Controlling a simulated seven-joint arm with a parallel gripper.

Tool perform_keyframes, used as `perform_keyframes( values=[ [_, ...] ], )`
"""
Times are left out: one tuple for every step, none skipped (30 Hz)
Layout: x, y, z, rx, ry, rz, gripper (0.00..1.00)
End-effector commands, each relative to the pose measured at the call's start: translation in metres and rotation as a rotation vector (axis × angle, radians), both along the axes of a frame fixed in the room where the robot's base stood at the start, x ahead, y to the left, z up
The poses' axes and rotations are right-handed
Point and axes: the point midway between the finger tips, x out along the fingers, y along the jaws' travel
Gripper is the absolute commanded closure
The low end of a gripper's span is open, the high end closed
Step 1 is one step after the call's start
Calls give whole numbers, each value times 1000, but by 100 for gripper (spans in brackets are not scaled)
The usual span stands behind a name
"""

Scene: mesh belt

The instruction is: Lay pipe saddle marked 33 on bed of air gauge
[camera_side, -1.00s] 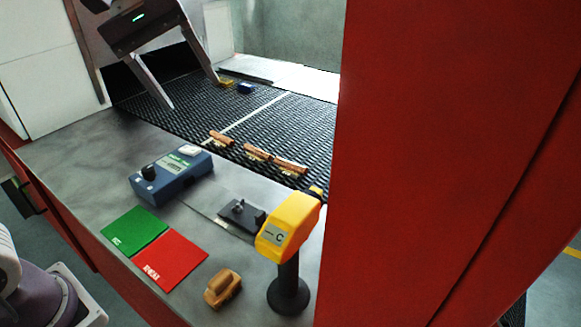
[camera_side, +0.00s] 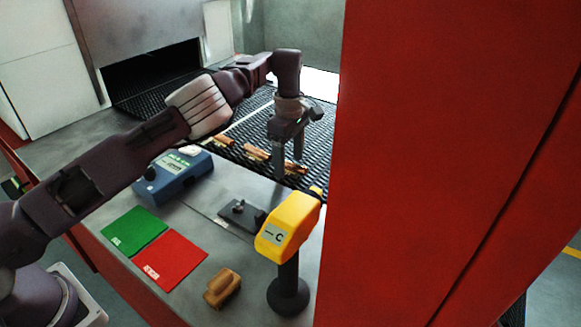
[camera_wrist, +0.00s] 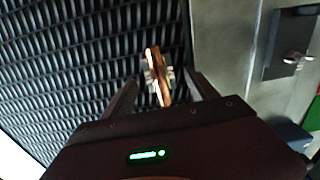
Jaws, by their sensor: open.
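Copper-coloured curved pieces with pale side tabs, which look like the pipe saddles, lie on the dark mesh belt; one is at the left (camera_side: 224,141) and one in the middle (camera_side: 256,153). Another lies partly behind my gripper (camera_side: 289,172). The gripper is open and points down over the belt. In the wrist view a blurred saddle (camera_wrist: 155,72) lies between the open fingers of my gripper (camera_wrist: 162,78), not visibly clamped. No number is legible. A blue instrument (camera_side: 175,172) with a knob and display stands on the bench; I cannot tell whether it is the air gauge.
A black fixture (camera_side: 238,213) with a metal pin lies on the bench. A yellow device (camera_side: 285,229) on a dark stand is close in front. Green (camera_side: 133,230) and red (camera_side: 170,261) mats and a tan block (camera_side: 222,288) lie nearby. A red panel (camera_side: 450,150) blocks the right.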

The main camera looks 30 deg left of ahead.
Motion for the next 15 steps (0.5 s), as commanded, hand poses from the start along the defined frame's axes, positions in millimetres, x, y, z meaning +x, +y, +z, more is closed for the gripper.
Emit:
perform_keyframes(
  values=[
    [-1,0,-4,1,1,1,33],
    [0,0,-5,1,1,1,33],
    [0,0,-6,1,0,1,33],
    [0,0,-6,1,0,1,33],
    [0,0,-6,0,-1,0,33],
    [0,0,-6,0,-1,0,33],
    [0,0,-6,0,-1,0,33],
    [0,0,-6,0,-1,0,35],
    [0,0,-5,0,-1,0,43],
    [0,0,-5,0,-1,0,48],
    [0,1,-5,0,-1,0,54],
    [0,0,-5,0,-1,0,62],
    [0,1,-5,0,-1,0,68],
    [0,1,-5,0,-1,0,74],
    [0,1,-5,0,-1,0,82]
  ],
)
